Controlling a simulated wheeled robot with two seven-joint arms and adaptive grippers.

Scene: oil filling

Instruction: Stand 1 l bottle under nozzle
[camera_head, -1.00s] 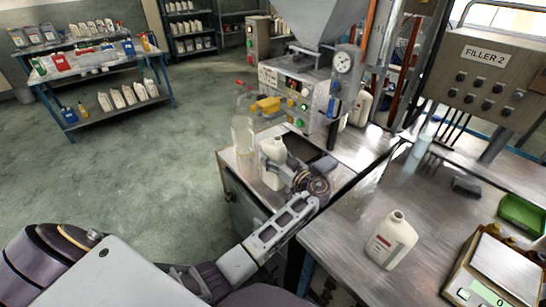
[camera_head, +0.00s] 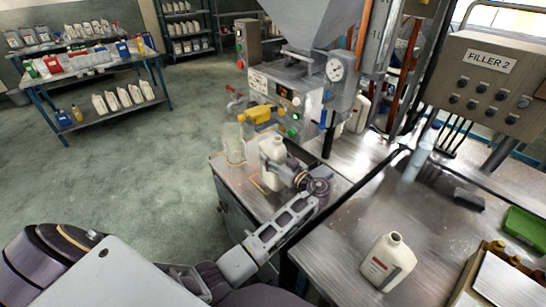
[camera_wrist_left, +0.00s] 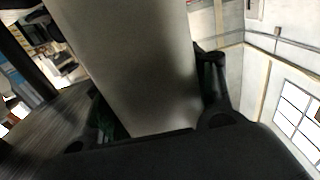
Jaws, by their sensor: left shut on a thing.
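A cream-white bottle (camera_head: 270,176) is upright at the filling machine's small metal bench, below and slightly right of the yellow valve part (camera_head: 258,115). My left gripper (camera_head: 277,172) is shut on the bottle from its right side. In the left wrist view the bottle (camera_wrist_left: 130,60) fills the middle as a pale, blurred surface between the fingers (camera_wrist_left: 150,125). I cannot tell whether its base touches the bench. The nozzle outlet is not clearly visible. My right gripper is not in view.
A clear glass vessel (camera_head: 234,143) stands just left of the held bottle. A second white bottle (camera_head: 387,262) stands open on the right metal table (camera_head: 345,225). The filling machine (camera_head: 290,97) rises behind.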

